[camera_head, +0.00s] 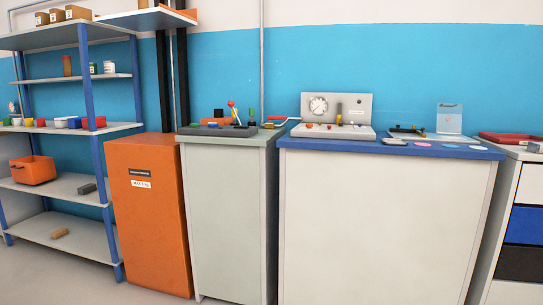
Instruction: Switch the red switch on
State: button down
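No part clearly marked as the red switch can be made out at this size. A small red-orange knob (309,126) sits on the pale sloped front of a grey control panel (361,101) with a round gauge (318,106). The panel stands on the blue-topped cabinet (380,220). A stick with a red ball top (231,103) rises from a dark base (215,131) on the grey-green cabinet (222,210) to its left. I cannot tell which of these is a switch, or its position. My gripper is not in view.
An orange cabinet (149,225) and a shelf rack (60,85) with jars, boxes and an orange bin (33,170) stand at left. A clear stand (449,118) and coloured discs lie right of the panel. A red tray (508,138) tops the drawers at right.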

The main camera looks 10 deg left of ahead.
aim_at(231, 104)
jog(key=i+j+u, duration=0.25)
jog(key=i+u, duration=0.15)
jog(key=i, duration=0.2)
jog(key=i+j+u, duration=0.1)
jog(key=i+u, duration=0.35)
jog(key=i, duration=0.15)
jog(key=i+j, duration=0.65)
jog(key=j, duration=0.2)
jog(key=l+u, duration=0.15)
jog(key=j+z, duration=0.1)
